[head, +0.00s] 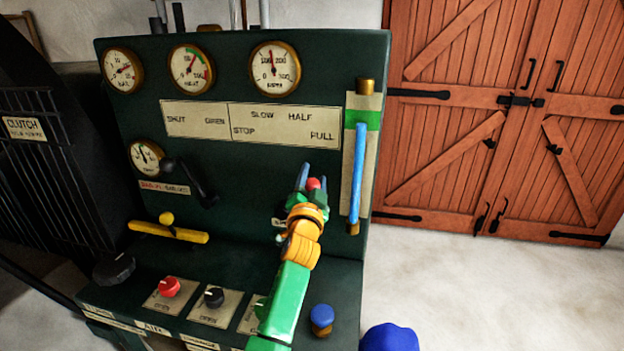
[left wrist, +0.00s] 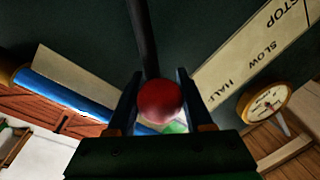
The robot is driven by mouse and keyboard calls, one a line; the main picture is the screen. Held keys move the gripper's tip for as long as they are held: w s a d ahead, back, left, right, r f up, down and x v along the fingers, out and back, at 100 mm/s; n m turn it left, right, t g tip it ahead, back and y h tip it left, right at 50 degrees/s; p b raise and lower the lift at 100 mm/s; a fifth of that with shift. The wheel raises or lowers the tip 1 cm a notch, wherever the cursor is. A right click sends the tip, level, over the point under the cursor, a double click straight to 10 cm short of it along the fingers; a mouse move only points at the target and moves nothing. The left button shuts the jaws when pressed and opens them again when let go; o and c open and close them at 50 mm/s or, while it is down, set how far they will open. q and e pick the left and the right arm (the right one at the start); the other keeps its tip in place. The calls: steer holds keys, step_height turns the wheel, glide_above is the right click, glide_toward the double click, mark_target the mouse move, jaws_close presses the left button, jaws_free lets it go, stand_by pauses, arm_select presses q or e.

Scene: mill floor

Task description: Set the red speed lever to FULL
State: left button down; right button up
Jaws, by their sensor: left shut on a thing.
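The red ball knob of the speed lever (head: 314,184) shows at my left gripper (head: 313,181), low on the panel beneath the FULL end of the speed plate (head: 285,125). In the left wrist view the red knob (left wrist: 160,101) sits between the two fingers of the left gripper (left wrist: 158,100), which is shut on it. The lever's dark rod (left wrist: 144,40) runs up from the knob there. In the head view the gripper and arm hide most of the lever. The plate reads STOP, SLOW, HALF and FULL. My right gripper is not in view.
A blue sight tube (head: 357,175) stands just right of the gripper. A black lever (head: 193,182) and a yellow handle (head: 170,232) are to the left. Red (head: 169,287), black (head: 213,297) and blue (head: 321,315) knobs are on the lower ledge. Wooden doors stand behind at right.

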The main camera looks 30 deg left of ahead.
arm_select(q)
steer(key=shift+c, duration=1.5)
jaws_free()
steer(key=shift+d+f, duration=0.1)
steer(key=shift+f, duration=0.05)
steer(key=r+v, duration=0.1)
steer(key=v, duration=0.6)
steer(key=shift+f, duration=0.45)
